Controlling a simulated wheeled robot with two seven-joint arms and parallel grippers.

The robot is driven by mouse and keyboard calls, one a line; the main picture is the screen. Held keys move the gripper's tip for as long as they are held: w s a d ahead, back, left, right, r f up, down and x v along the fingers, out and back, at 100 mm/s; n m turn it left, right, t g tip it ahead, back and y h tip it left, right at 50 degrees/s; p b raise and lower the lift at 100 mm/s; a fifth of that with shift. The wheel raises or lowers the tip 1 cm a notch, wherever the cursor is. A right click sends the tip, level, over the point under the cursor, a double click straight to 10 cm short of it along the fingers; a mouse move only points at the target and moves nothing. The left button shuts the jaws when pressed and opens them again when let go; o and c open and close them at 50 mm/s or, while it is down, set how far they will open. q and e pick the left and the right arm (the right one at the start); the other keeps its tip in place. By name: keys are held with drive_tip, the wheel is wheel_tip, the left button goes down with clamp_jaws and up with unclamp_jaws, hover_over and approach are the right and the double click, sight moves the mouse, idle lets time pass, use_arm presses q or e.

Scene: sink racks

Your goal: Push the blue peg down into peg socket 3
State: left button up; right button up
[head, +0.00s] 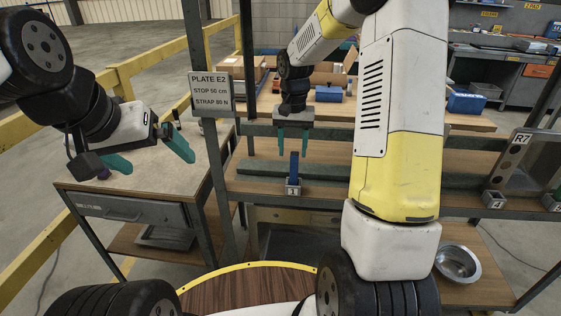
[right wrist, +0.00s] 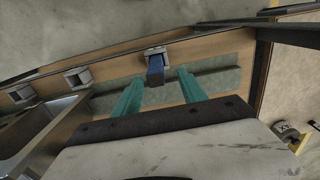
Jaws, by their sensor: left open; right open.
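The blue peg (head: 294,167) stands upright in a small grey socket (head: 293,190) whose label appears to read 1. Much of the peg's length shows above the socket. My right gripper (head: 292,152) is open and points down just above the peg, one teal fingertip on each side of it. In the right wrist view, the blue peg (right wrist: 155,70) and its socket (right wrist: 157,53) show between and beyond the open fingers (right wrist: 160,82). I cannot make out a socket labelled 3; my right arm hides part of the rack. My left gripper (head: 150,154) is open and empty, away to the left.
A socket labelled 4 (head: 494,200) and another at the right edge (head: 552,203) share the rack. A metal bowl (head: 457,262) sits lower right. A post with a PLATE E2 sign (head: 211,94) stands left of my right gripper. A bench (head: 140,170) lies beneath my left gripper.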

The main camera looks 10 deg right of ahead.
sight(294, 166)
drive_tip(key=f, duration=0.6)
drive_tip(key=shift+s+d+f, duration=0.15)
drive_tip(key=shift+d+f, duration=0.15)
drive_tip(key=shift+f, duration=0.1)
clamp_jaws()
